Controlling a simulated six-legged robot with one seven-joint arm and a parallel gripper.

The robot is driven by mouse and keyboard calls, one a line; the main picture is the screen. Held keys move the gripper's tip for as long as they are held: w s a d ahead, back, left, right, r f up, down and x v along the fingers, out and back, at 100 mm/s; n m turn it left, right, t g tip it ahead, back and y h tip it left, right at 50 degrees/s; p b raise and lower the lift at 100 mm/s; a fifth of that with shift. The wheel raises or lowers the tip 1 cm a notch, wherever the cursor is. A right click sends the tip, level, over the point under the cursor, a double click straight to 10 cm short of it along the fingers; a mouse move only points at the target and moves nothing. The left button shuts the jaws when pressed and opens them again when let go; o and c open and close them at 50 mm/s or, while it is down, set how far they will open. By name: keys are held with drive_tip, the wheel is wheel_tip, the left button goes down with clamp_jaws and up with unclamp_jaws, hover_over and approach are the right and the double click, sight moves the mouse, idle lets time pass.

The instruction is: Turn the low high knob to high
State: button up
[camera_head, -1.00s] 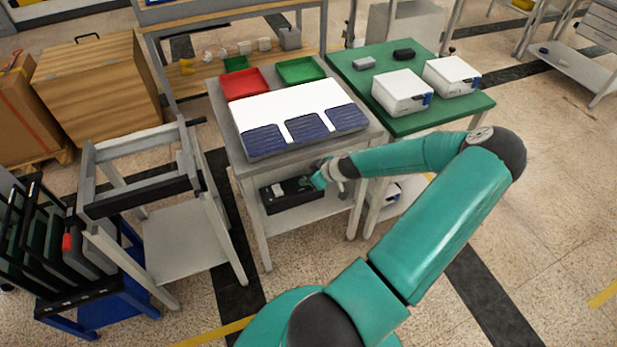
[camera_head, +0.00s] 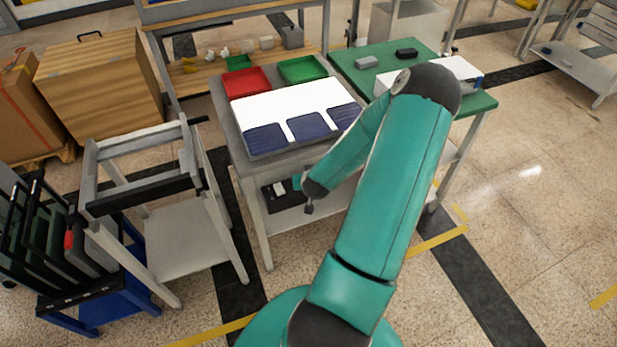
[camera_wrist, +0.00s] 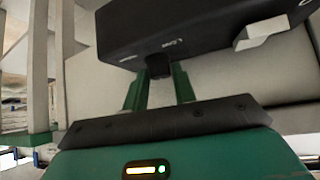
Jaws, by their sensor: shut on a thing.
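A black control box (camera_head: 270,200) sits on the lower shelf of the grey bench, partly hidden by my arm. In the wrist view the box (camera_wrist: 205,25) fills the top, with small white lettering on its face. A short black knob (camera_wrist: 158,66) sticks out of the box's lower edge. My gripper (camera_wrist: 159,76) has its two green fingers on either side of the knob and is shut on it. The lettering is too small to read surely, so I cannot tell the knob's setting. In the head view the fingertips are hard to make out against the box.
A pale lever or block (camera_wrist: 262,33) juts from the box to the right of the knob. The bench top (camera_head: 228,105) above holds a white panel with blue cells (camera_head: 307,127). A bench leg (camera_head: 257,225) stands left of the box.

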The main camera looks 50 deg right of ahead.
drive_tip(key=m, duration=0.1)
drive_tip(key=m+g+h, duration=0.1)
drive_tip(key=m+g, duration=0.1)
drive_tip(key=shift+w+a+m+h, duration=0.15)
drive_tip(key=shift+w+m+h, duration=0.1)
drive_tip(key=shift+m+h, duration=0.15)
drive_tip(key=shift+m+g+h, duration=0.4)
drive_tip(key=shift+m+g, duration=0.8)
drive_tip(key=shift+m, duration=0.2)
drive_tip(key=o, duration=1)
drive_tip(key=shift+f, duration=0.1)
drive_tip(key=shift+a, duration=0.1)
drive_tip(key=v, duration=1.3)
drive_tip(key=shift+a+r, duration=0.2)
drive_tip(key=shift+r, duration=0.15)
drive_tip(key=shift+w, duration=0.1)
drive_tip(key=shift+c, duration=0.3)
